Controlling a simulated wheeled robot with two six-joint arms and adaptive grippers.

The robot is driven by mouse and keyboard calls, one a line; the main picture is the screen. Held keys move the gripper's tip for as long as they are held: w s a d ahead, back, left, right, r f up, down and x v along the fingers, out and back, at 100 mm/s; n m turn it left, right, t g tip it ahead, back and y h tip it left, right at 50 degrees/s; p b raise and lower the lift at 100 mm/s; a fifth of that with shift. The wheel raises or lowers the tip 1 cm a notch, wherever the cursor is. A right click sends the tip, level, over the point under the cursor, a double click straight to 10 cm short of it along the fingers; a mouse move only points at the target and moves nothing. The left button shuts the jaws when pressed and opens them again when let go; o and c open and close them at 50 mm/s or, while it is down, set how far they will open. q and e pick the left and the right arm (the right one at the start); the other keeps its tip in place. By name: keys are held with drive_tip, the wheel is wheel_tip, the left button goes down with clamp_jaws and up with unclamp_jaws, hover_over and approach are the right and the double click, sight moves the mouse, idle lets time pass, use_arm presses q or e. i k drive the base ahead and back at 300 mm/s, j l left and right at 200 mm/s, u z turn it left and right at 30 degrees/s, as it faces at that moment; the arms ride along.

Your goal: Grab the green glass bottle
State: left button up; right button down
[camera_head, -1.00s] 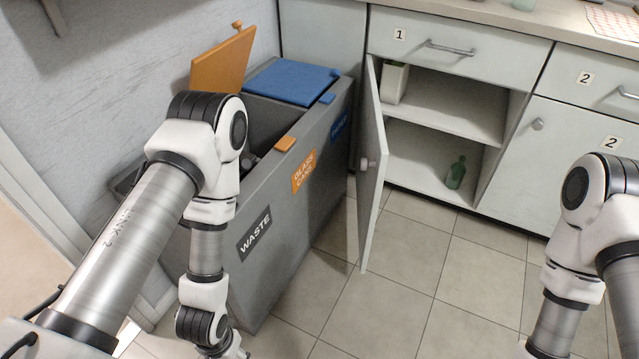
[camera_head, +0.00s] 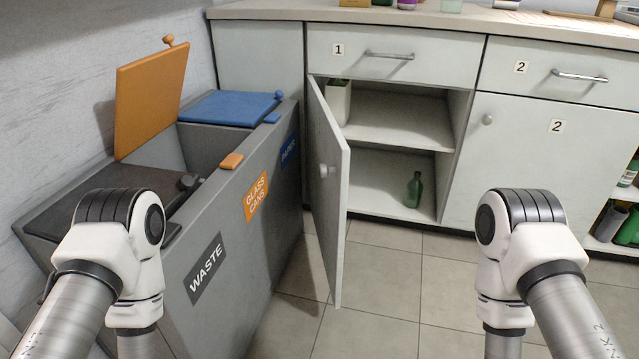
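A green glass bottle (camera_head: 414,190) stands upright on the bottom shelf of the open cabinet marked 1 (camera_head: 392,180), near its right side. More green things (camera_head: 628,230) show at the far right edge, partly cut off by the frame; I cannot tell exactly what they all are. Both of my arms reach in from the bottom corners, well short of the cabinet. Both of my grippers are below the frame and out of view.
The cabinet door (camera_head: 330,190) stands open toward me, left of the opening. A grey sorting bin (camera_head: 235,235) stands at the left, its orange lid (camera_head: 150,97) raised and blue lid (camera_head: 230,108) shut. A white container (camera_head: 338,103) sits on the upper shelf. Tiled floor (camera_head: 390,275) before the cabinet is clear.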

sight(414, 190)
drive_tip(key=i+l+z, duration=0.6)
drive_tip(key=z, duration=0.25)
drive_tip(key=i+z, duration=0.4)
drive_tip(key=i, duration=0.15)
drive_tip(key=i+l+u, duration=0.15)
drive_tip(key=i, duration=0.4)
drive_tip(key=i+l+u, duration=0.15)
drive_tip(key=i, duration=0.35)
